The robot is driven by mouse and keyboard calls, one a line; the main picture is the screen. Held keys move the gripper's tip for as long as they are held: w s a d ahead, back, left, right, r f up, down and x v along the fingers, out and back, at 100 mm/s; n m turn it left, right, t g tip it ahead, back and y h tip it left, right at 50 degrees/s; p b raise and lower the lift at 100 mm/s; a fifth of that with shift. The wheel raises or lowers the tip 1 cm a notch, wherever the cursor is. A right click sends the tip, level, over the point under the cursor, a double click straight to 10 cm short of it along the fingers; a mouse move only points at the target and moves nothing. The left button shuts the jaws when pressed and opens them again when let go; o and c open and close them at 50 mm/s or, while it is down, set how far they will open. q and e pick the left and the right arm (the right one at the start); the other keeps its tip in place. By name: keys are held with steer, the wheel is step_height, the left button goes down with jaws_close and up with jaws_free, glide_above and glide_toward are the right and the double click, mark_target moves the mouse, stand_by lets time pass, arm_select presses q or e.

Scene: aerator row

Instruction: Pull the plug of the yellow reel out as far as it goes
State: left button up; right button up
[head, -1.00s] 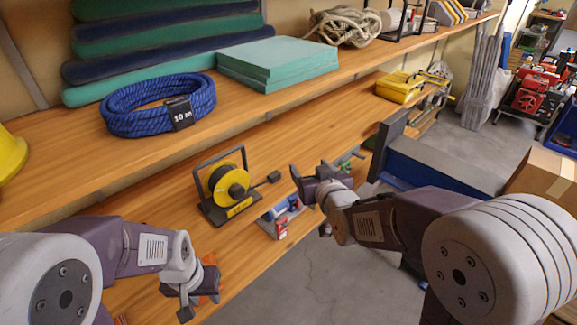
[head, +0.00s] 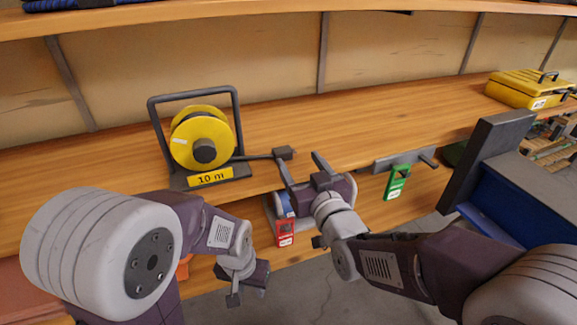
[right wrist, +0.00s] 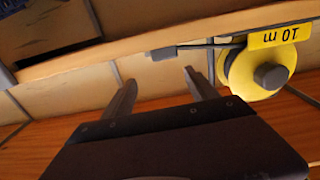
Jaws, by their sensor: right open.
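The yellow reel (head: 198,138) stands upright in a dark frame on the wooden shelf, with a yellow "10 m" label at its foot. A short dark cable runs right from it to a small dark plug (head: 284,153) near the shelf's front edge. My right gripper (head: 301,166) is open and empty, its fingers pointing at the shelf just in front of the plug. In the right wrist view the plug (right wrist: 163,54) shows beyond and between the fingertips (right wrist: 160,80), apparently apart from them. My left gripper (head: 248,290) hangs low, below the shelf edge; its jaw opening is unclear.
A green tag (head: 397,181) hangs by a grey bracket right of my right gripper. A red tag (head: 285,232) hangs below it, by a partly hidden holder. A yellow case (head: 530,88) sits far right, behind a blue cabinet (head: 510,205). The shelf between plug and case is largely bare.

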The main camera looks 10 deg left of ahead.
mark_target(285, 153)
steer(key=shift+s+a+f+b, duration=0.2)
steer(key=shift+a+f, duration=0.05)
steer(key=shift+f, duration=0.25)
steer(key=shift+s+a+f+b, duration=0.15)
steer(key=shift+a+f, duration=0.05)
steer(key=shift+f, duration=0.25)
arm_select(q)
steer(key=shift+f, duration=0.8)
arm_select(e)
steer(key=shift+r, duration=0.1)
steer(key=b+x, duration=0.2)
steer(key=x, duration=0.7)
steer(key=shift+a, duration=0.1)
arm_select(q)
step_height(285, 153, down, 2)
steer(key=shift+f, duration=0.15)
arm_select(e)
steer(key=shift+r, duration=0.1)
jaws_close()
